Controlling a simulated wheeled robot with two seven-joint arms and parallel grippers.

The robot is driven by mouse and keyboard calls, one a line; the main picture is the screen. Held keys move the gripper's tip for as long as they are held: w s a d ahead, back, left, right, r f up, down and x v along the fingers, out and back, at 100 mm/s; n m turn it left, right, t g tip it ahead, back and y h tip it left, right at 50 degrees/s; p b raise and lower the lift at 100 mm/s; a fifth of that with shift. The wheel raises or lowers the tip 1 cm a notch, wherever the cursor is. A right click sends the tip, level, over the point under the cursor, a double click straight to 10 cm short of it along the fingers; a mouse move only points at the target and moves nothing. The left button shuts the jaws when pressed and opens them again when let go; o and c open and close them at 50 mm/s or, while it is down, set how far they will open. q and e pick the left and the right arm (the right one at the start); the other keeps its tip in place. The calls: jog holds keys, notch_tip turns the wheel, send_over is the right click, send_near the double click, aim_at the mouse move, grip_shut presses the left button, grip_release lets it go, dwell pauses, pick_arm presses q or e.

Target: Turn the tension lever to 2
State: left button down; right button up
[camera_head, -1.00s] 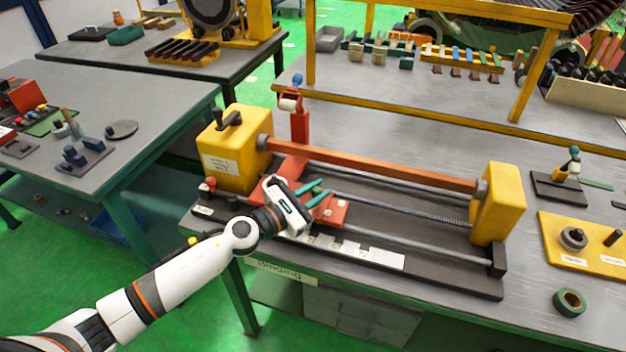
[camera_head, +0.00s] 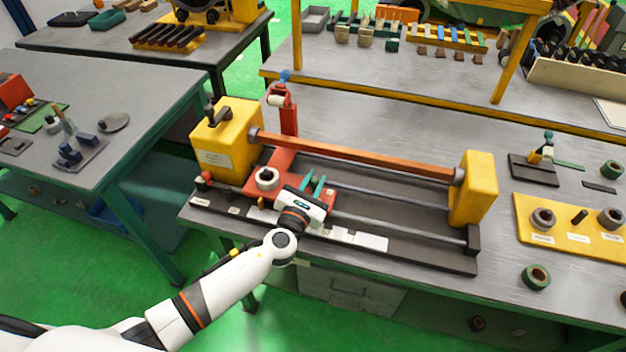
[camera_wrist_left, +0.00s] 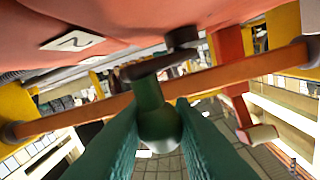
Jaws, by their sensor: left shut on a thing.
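The winding machine has a red carriage (camera_head: 283,161) at its left end. In the left wrist view, the tension lever is a dark arm (camera_wrist_left: 160,66) with a green knob (camera_wrist_left: 158,122), set against the red plate. A white tag marked 2 (camera_wrist_left: 72,41) sits on that plate, left of the lever. My left gripper (camera_head: 314,186) is over the front right part of the carriage. Its green fingers, also in the left wrist view (camera_wrist_left: 155,135), are shut on the knob from both sides. In the head view the lever is hidden by the gripper. My right gripper is not in view.
A reddish bar (camera_head: 360,155) runs between yellow end blocks (camera_head: 473,188), above metal rods. A red post (camera_head: 288,115) stands behind the carriage. White labels (camera_head: 358,239) line the machine's front edge. A yellow plate (camera_head: 570,230) with rings lies to the right.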

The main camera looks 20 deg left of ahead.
pick_arm(q)
jog(key=c, duration=1.3)
grip_release()
jog(key=s, duration=0.4)
jog(key=s+a+b, duration=0.1)
jog(key=s, duration=0.7)
jog(key=shift+a+b, duration=0.25)
jog(key=shift+b, duration=0.05)
jog(key=shift+w, duration=0.1)
